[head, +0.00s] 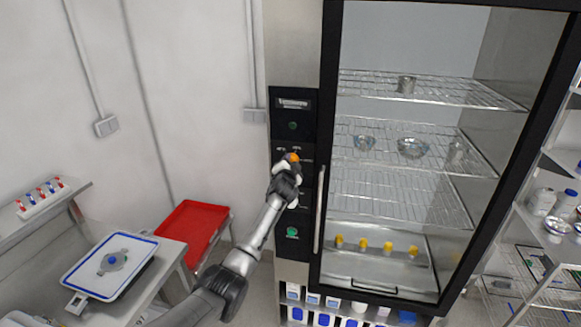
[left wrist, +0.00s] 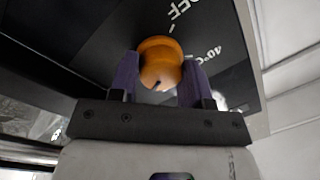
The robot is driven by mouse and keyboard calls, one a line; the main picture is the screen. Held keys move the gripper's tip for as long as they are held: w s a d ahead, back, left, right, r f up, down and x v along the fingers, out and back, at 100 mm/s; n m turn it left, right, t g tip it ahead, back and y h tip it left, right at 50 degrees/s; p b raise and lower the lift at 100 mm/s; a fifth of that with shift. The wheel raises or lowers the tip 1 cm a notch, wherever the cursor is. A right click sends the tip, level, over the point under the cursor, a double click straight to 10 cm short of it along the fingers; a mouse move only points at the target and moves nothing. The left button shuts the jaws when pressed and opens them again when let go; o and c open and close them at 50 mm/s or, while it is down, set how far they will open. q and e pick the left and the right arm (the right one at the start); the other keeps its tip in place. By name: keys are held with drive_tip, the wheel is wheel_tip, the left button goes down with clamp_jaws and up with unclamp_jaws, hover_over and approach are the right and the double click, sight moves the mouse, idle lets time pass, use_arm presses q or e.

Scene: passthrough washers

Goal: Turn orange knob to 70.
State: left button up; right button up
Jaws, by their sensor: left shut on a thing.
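The orange knob (head: 293,157) is on the black control panel (head: 292,113) of the tall cabinet in the head view. In the left wrist view the orange knob (left wrist: 160,64) sits between the two purple fingers of my left gripper (left wrist: 158,82). The gripper is shut on the knob. A dark mark shows on the knob's near face. White print on the panel reads "OFF" and what looks like "40"; the rest is partly hidden. In the head view my left gripper (head: 290,167) covers part of the knob and its scale. My right gripper is not in view.
The glass-fronted cabinet (head: 330,100) has wire racks holding metal bowls and several yellow-topped items. Green buttons (head: 292,232) are on the panel. A red tray (head: 190,228) and a white tray (head: 75,285) stand at left. Shelves with bottles (head: 543,200) are at right.

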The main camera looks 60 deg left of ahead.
use_arm(q)
drive_tip(key=m, duration=0.4)
drive_tip(key=shift+m, duration=0.4)
drive_tip(key=shift+t, duration=0.3)
drive_tip(key=o, duration=0.8)
drive_tip(key=shift+o, duration=0.6)
drive_tip(key=shift+s, duration=0.1)
